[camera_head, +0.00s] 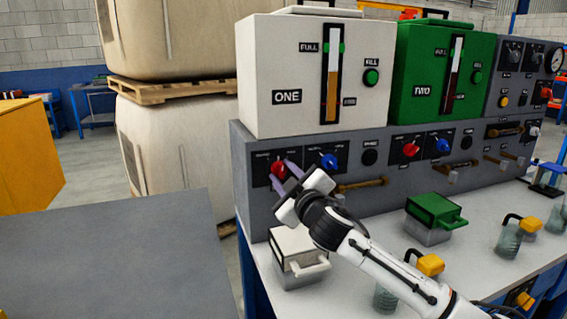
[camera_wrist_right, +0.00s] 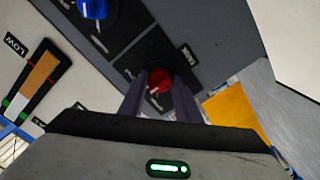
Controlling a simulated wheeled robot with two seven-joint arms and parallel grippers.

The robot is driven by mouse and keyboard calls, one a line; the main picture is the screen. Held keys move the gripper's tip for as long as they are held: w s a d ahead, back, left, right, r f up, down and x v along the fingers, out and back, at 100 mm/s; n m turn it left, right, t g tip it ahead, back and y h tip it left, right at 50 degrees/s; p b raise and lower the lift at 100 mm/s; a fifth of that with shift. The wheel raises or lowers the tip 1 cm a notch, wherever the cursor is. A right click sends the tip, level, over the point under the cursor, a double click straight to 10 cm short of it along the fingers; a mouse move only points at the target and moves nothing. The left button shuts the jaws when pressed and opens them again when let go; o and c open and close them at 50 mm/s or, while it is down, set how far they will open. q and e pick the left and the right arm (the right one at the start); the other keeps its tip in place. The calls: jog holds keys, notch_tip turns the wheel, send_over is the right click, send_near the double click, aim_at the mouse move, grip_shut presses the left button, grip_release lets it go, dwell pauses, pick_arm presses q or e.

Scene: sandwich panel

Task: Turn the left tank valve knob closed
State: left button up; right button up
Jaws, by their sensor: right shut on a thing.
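The white tank (camera_head: 285,75) marked ONE stands on the left of the grey panel (camera_head: 245,165). Below it the panel carries a red valve knob (camera_head: 278,170) and a blue knob (camera_head: 329,161). My right gripper (camera_head: 284,174) reaches the red knob from the front, with its fingers around it. In the right wrist view the red knob (camera_wrist_right: 159,80) sits between the two fingers (camera_wrist_right: 158,95), and the blue knob (camera_wrist_right: 93,8) is at the top left. The fingers partly hide the red knob. My left gripper is not in view.
The green tank (camera_head: 415,90) marked TWO stands to the right, with its own red knob (camera_head: 411,150) and blue knob (camera_head: 442,146). A white-lidded container (camera_head: 297,262), a green-lidded container (camera_head: 433,213) and several jars stand on the white counter (camera_head: 480,205) in front.

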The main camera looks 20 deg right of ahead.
jog(key=shift+r+n+p, duration=0.2)
jog(key=shift+n+p, duration=0.55)
jog(key=shift+n, duration=0.25)
jog(key=n+p, duration=0.2)
jog(key=shift+n, duration=0.3)
jog(key=n+p, duration=0.2)
jog(key=n, duration=0.1)
jog(key=shift+f+n+p, duration=0.1)
jog(key=shift+n+p, duration=0.3)
jog(key=shift+n, duration=0.1)
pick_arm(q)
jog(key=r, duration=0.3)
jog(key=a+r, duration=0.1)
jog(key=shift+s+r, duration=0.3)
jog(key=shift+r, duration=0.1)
pick_arm(e)
jog(key=shift+n, duration=0.4)
jog(key=o, duration=1.1)
jog(key=shift+c, duration=0.2)
